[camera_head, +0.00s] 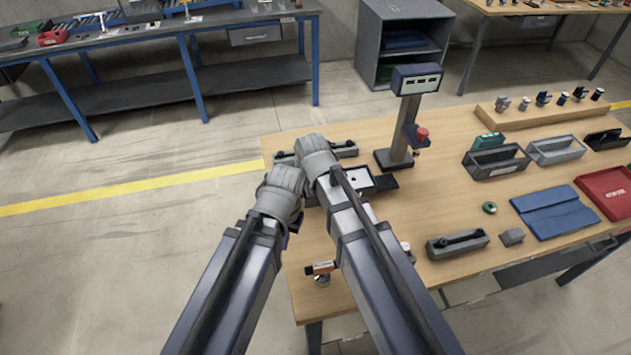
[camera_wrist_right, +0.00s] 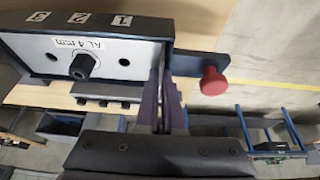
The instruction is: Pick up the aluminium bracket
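I cannot make out the aluminium bracket for certain. A pale plate (camera_wrist_right: 90,60) marked "AL 4 mm", with holes and a black knob, is on the face of a dark fixture (camera_wrist_right: 110,25) numbered 1, 2, 3 in the right wrist view. The plate also shows in the head view (camera_head: 356,178). My right gripper (camera_wrist_right: 163,85) has its fingers close together beside the fixture's right end. A thin grey strip shows at the tips; I cannot tell whether it is held. My left gripper (camera_head: 282,190) is left of the right one (camera_head: 315,150) in the head view, fingers hidden.
A post (camera_head: 404,125) with a box on top and a red button (camera_head: 422,133) stands behind the grippers. Grey bins (camera_head: 496,160), a blue folder (camera_head: 553,211) and a red tray (camera_head: 606,190) lie to the right. A grey holder (camera_head: 457,245) sits nearer the front.

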